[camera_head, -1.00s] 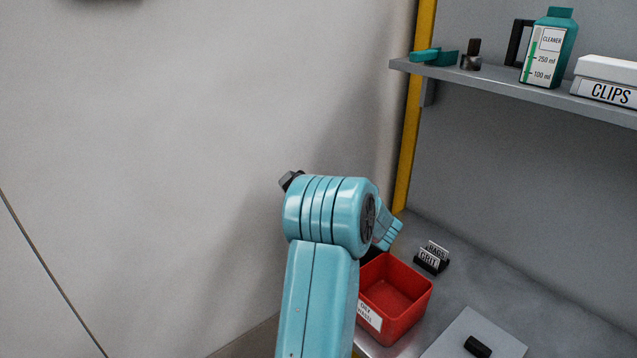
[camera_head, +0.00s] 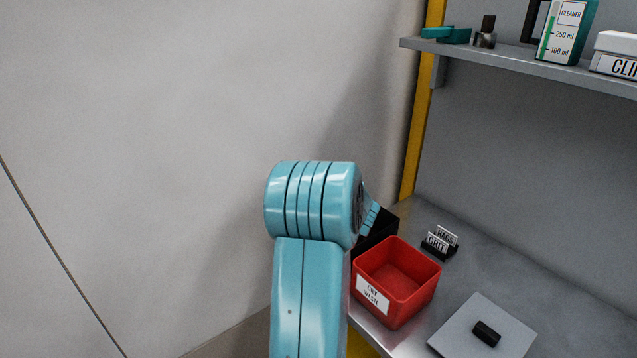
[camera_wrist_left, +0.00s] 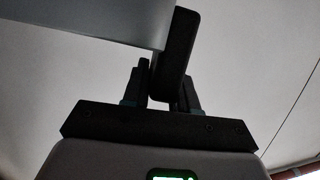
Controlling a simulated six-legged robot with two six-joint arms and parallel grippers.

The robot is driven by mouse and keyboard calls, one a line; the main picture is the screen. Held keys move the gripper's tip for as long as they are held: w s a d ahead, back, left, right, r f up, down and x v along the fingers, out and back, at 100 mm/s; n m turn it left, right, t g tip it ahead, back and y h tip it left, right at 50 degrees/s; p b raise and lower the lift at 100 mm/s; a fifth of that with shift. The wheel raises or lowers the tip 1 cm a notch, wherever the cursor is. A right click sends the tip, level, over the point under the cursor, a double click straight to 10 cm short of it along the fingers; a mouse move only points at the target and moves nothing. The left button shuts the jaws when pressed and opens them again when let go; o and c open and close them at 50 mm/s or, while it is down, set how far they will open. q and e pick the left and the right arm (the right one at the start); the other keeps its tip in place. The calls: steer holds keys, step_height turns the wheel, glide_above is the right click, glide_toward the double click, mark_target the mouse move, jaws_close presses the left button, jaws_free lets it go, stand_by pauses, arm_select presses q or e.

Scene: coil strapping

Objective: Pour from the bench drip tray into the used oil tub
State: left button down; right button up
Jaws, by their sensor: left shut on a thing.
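In the left wrist view my left gripper (camera_wrist_left: 163,88) is shut on a dark upright handle (camera_wrist_left: 175,52). A smooth grey piece (camera_wrist_left: 85,22), probably the drip tray, joins that handle and reaches to the upper left; its inside and any oil are hidden. In the head view my teal arm covers the gripper and the tray. A black box-like thing (camera_head: 380,232) shows partly behind the arm and the red bin; I cannot tell whether it is the used oil tub. No label reading used oil is visible. My right gripper is not in view.
A red bin (camera_head: 420,288) labelled oily waste stands at the bench's near left edge. A flat grey plate (camera_head: 512,333) with a black knob lies beside it. A shelf (camera_head: 510,62) with a cleaner bottle (camera_head: 567,32) hangs above.

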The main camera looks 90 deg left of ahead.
arm_select(q)
step_height(320, 180, down, 9)
steer(key=s+n+t+h+b, duration=0.1)
steer(key=s+n+t+b, duration=0.1)
steer(key=b, duration=0.2)
steer(key=shift+s+r+n+t+h, duration=0.2)
steer(key=shift+s+n+t+h, duration=0.1)
steer(key=shift+s, duration=0.05)
steer(key=shift+r, duration=0.15)
stand_by(0.4)
